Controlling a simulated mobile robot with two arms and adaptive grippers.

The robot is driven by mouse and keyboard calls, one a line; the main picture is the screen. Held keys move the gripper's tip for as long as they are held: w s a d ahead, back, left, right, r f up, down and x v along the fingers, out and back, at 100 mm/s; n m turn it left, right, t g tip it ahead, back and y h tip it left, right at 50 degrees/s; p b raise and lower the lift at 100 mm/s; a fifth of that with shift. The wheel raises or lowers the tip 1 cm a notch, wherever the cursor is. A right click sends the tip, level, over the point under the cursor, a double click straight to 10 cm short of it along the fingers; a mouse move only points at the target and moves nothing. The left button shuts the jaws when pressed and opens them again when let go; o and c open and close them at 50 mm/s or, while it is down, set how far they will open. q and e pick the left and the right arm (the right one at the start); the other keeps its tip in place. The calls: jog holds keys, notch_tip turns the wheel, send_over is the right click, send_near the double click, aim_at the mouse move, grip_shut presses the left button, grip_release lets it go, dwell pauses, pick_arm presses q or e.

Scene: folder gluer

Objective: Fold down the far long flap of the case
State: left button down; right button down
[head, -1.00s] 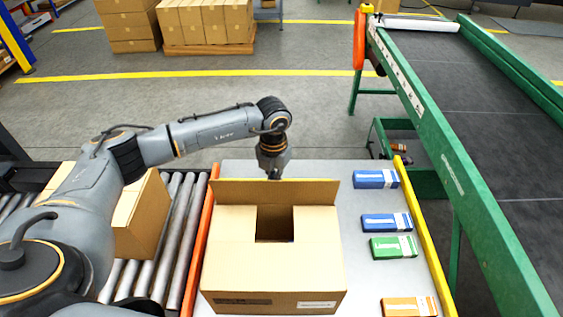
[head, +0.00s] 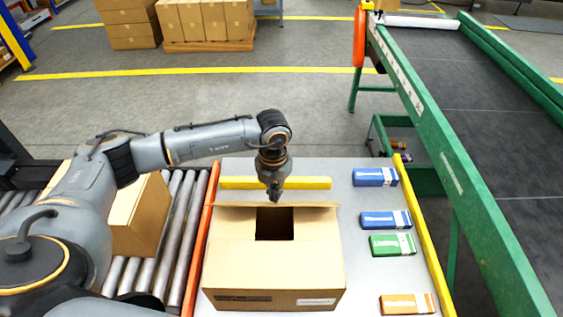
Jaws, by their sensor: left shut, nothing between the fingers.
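The open cardboard case (head: 274,277) stands on the grey table. Its far long flap (head: 228,208) is tilted well over toward the opening and shows as a thin strip along the far edge. The near and side flaps lie folded in, leaving a dark square gap in the middle of the top. My left gripper (head: 274,194) is shut and empty, pointing down at the far flap's edge, at or just above it. Whether it touches the flap is hard to tell. My right gripper is not in view.
A yellow bar (head: 305,183) lies behind the case. Blue (head: 375,177), green (head: 392,244) and orange (head: 407,304) packets lie to the right. A roller conveyor (head: 183,215) with another carton is at left, a green-framed belt conveyor (head: 450,150) at right.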

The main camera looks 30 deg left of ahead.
aim_at(274, 204)
pick_arm(q)
jog(key=shift+s+d+f, duration=0.15)
jog(key=shift+s+d, duration=0.05)
jog(key=shift+s, duration=0.2)
jog(key=shift+s+d+f, duration=0.15)
jog(key=shift+s, duration=0.2)
jog(key=shift+s+d+f, duration=0.25)
jog(key=shift+s+f, duration=0.3)
jog(key=shift+f, duration=0.1)
jog(key=shift+s+d+f+b, duration=0.2)
jog(key=shift+s+b, duration=0.15)
jog(key=shift+s, duration=0.05)
jog(key=shift+s+d+f+b, duration=0.15)
jog(key=shift+s+f+b, duration=0.15)
jog(key=shift+f, duration=0.15)
jog(key=shift+s+d+f+b, duration=0.15)
jog(key=shift+s+f+b, duration=0.15)
jog(key=shift+f, duration=0.15)
